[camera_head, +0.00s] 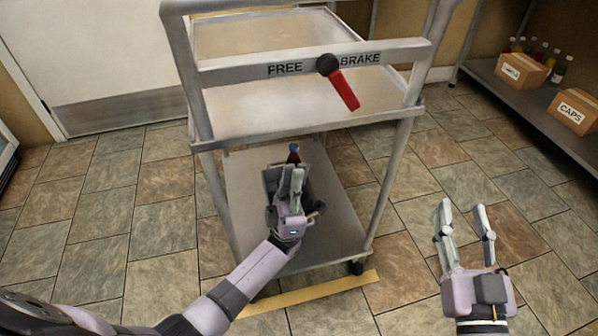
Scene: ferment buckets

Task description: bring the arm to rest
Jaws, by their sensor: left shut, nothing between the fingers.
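My left arm reaches in from the lower left. Its gripper (294,170) is shut and empty, in front of the cart (230,205) at the height of its lower shelf in the picture. Behind its fingertips a dark bottle with a blue cap (294,149) shows, partly hidden. A dark grey bin (271,180) around it is also mostly hidden by the gripper. My right gripper (462,212) is at the lower right over the tiled floor. Its fingers are apart and nothing is between them.
The cart's front bar reads FREE and BRAKE, with a red lever (344,90) tilted toward the BRAKE side. A yellow floor strip (310,294) lies before the cart. A right-hand shelf (540,110) holds a box marked CAPS (572,112) and several bottles. Floor tiles left of the cart are clear.

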